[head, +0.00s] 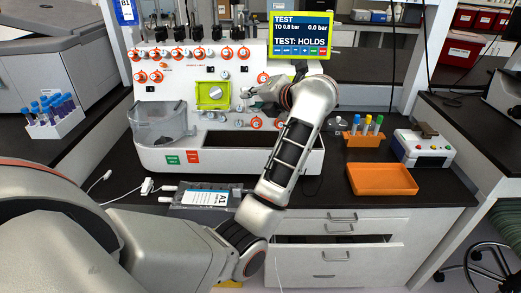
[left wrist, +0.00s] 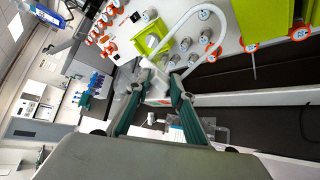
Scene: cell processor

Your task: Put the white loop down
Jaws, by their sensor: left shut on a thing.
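My left gripper (head: 256,92) reaches to the front panel of the white cell processor (head: 225,75). In the left wrist view its two fingers (left wrist: 160,88) are shut on a white piece between the tips. The white loop (left wrist: 206,7), a thin tube, curves up from there and back in front of the panel. The loop is too small to make out in the head view. My right gripper is in neither view.
The processor's panel carries several orange-ringed knobs and a green-framed window (head: 212,95). An orange tray (head: 381,180), a tube rack (head: 363,138) and a small device (head: 423,148) stand right. A labelled bag (head: 205,197) lies in front.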

